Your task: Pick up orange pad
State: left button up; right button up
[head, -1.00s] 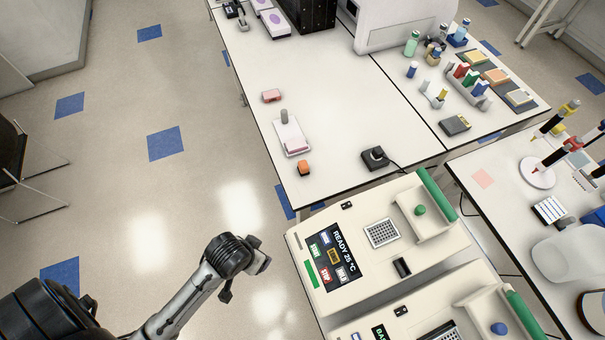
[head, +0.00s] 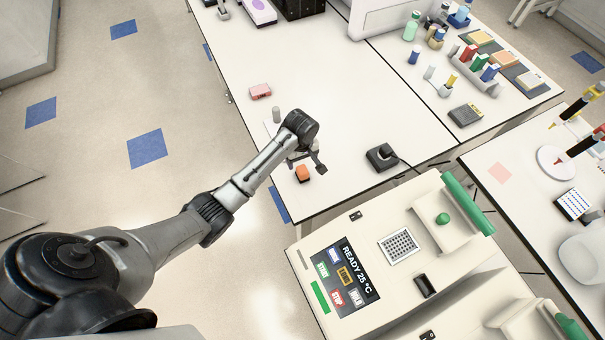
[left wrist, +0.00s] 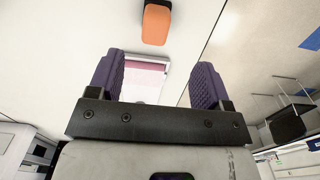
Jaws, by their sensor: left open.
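The orange pad (head: 303,173) is a small, rounded orange block lying on the white bench near its front edge. It also shows in the left wrist view at the top (left wrist: 155,24), beyond the fingertips and clear of them. My left gripper (head: 307,160) is over the bench close to the pad, just above it in the head view. In the left wrist view its two purple ribbed fingers (left wrist: 155,75) stand apart with nothing held between them. My right gripper does not show.
A white device with a pink panel (left wrist: 143,82) shows between the fingers; my arm mostly hides it in the head view. A pink block (head: 260,91) and a black corded device (head: 381,157) lie nearby. The thermal cycler (head: 395,275) stands in front. The bench between is clear.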

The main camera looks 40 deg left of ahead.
aim_at(303, 170)
pick_arm(q)
notch_tip(303, 170, down, 5)
jog(key=shift+f, duration=0.2)
jog(key=f, duration=0.3)
jog(key=shift+w+f, duration=0.3)
jog(key=shift+w, duration=0.05)
jog(key=shift+f, duration=0.8)
jog(key=shift+c, duration=0.3)
jog(key=c, duration=1)
jog(key=shift+o, duration=0.2)
jog(key=shift+r, duration=0.15)
notch_tip(303, 170, up, 4)
jog(key=shift+r, duration=0.1)
jog(key=w+d+r+b, duration=0.1)
jog(key=w+d+r, duration=0.2)
jog(key=d+r, duration=0.3)
jog(key=shift+w+d+r+b, duration=0.2)
jog(key=shift+d+r+b, duration=0.1)
jog(key=shift+d, duration=2.25)
